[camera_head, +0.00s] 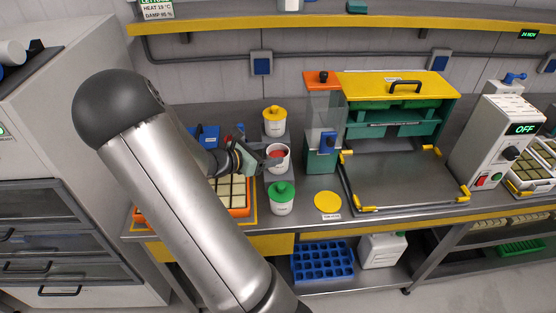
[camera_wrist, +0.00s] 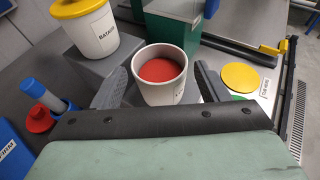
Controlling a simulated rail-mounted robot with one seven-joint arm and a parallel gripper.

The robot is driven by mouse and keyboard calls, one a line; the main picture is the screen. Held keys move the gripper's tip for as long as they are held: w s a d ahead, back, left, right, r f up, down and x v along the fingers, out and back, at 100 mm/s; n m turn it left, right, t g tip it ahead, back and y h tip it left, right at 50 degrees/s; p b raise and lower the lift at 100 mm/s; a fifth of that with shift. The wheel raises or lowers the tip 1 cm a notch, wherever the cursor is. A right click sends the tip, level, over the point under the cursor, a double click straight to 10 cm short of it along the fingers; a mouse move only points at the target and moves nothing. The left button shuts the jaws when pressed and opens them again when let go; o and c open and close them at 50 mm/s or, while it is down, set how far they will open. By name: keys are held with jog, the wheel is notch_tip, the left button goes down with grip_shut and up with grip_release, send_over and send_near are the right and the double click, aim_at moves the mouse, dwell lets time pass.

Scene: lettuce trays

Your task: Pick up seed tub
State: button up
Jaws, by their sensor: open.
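Three white tubs stand in a row on the bench. The middle, lidless tub (camera_head: 278,164) shows red inside; it stands upright, and in the wrist view this open tub (camera_wrist: 163,92) is between my fingers. My gripper (camera_head: 268,158) is open, with one finger on each side of the tub; its fingers also show in the wrist view (camera_wrist: 160,84). Whether either finger touches the wall I cannot tell. A yellow-lidded tub (camera_head: 274,128) stands behind, also at upper left in the wrist view (camera_wrist: 97,32). A green-lidded tub (camera_head: 281,205) stands in front.
A yellow disc (camera_head: 327,202) lies flat on the bench to the right. A green dispenser (camera_head: 322,155) stands close behind it. An orange-edged seedling tray (camera_head: 240,213) lies left under my arm. Blue and red tools (camera_wrist: 40,105) stand left of my gripper.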

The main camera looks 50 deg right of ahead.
aim_at(286, 150)
jog(key=p+x, duration=0.1)
jog(key=x, duration=0.4)
jog(key=shift+f, duration=0.2)
jog(key=shift+c, duration=0.3)
jog(key=c, duration=0.7)
jog(key=shift+r, duration=0.1)
